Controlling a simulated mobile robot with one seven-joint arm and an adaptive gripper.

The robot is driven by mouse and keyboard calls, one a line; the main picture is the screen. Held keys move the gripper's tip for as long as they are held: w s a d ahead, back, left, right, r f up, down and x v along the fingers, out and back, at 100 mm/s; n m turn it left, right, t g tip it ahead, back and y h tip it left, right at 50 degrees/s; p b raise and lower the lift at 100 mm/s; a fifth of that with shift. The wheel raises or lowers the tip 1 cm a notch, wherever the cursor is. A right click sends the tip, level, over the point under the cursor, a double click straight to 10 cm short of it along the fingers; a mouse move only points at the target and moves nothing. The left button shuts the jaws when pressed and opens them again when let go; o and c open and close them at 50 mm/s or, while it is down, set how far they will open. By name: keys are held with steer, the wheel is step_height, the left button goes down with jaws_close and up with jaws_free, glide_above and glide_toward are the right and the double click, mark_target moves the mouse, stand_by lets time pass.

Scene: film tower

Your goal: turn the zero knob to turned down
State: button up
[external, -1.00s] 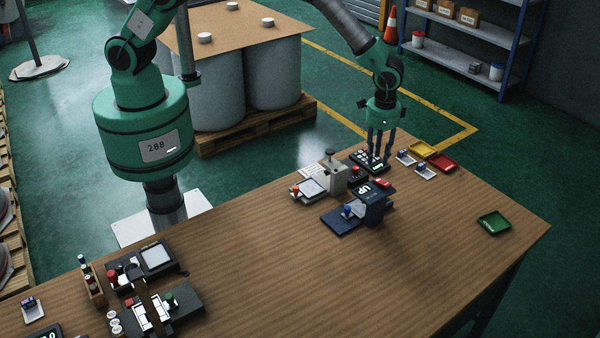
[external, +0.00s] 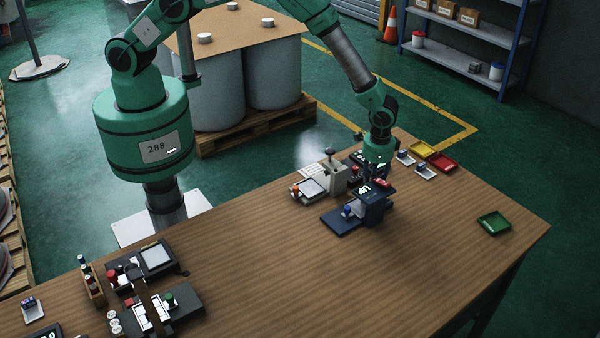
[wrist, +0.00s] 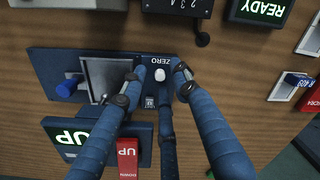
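The zero knob (wrist: 160,75) is a small white knob beside the ZERO label on the dark blue device (wrist: 45,65). In the wrist view the fingertips of my gripper (wrist: 159,70) stand around the knob, with visible gaps at its left and right. My gripper is open; I cannot tell whether any finger touches the knob. In the external view my gripper (external: 376,174) is low over the blue device (external: 340,222), and the knob is hidden there. A green lit sign (wrist: 68,135) on the device reads UP.
A red tab (wrist: 127,160) marked UP and DOWN is close to my fingers. A blue knob (wrist: 66,90) sits at the device's left. A READY display (wrist: 262,10) lies beyond it. A grey press (external: 333,178) stands left of my gripper. The table's middle (external: 270,270) is clear.

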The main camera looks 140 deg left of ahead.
stand_by(0.3)
jaws_close()
steer(key=shift+n, duration=0.4)
stand_by(0.6)
steer(key=n+b, duration=0.2)
steer(key=n, duration=0.2)
steer(key=shift+w+a, duration=0.1)
steer(key=n+b, duration=0.1)
steer(key=n, duration=0.3)
steer(key=shift+n, duration=0.3)
